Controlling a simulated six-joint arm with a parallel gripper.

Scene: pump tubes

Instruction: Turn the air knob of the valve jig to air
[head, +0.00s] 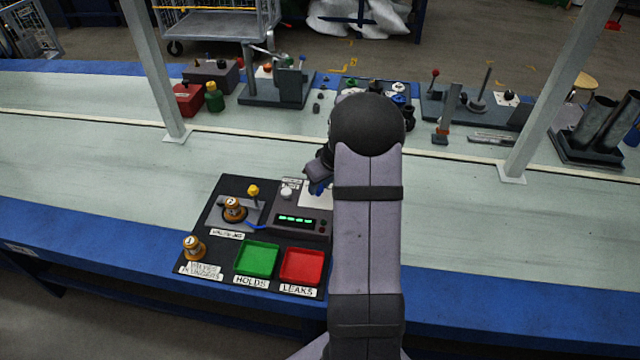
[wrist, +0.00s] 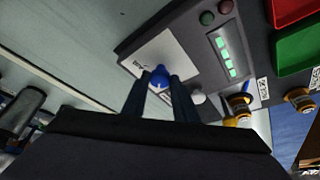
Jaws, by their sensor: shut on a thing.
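The valve jig (head: 250,213) is on a black board on the bench, with a brass valve (head: 233,207) marked 2 seated in it and a yellow knob (head: 253,190) behind. A grey box with a green lit display (head: 296,220) adjoins it. My gripper (head: 318,188) is down at the box's back right, largely hidden by my arm in the head view. In the wrist view its fingers (wrist: 159,84) are shut on a blue knob (wrist: 160,74) beside a white plate (wrist: 162,52). The small lettering there is unreadable, so I cannot tell the knob's setting.
A white knob (head: 287,193) is close left of my gripper. Another brass valve (head: 193,247) stands at the board's left corner. Green (head: 257,259) and red (head: 302,266) trays lie in front. A post (head: 555,90) rises at right. The bench left of the board is clear.

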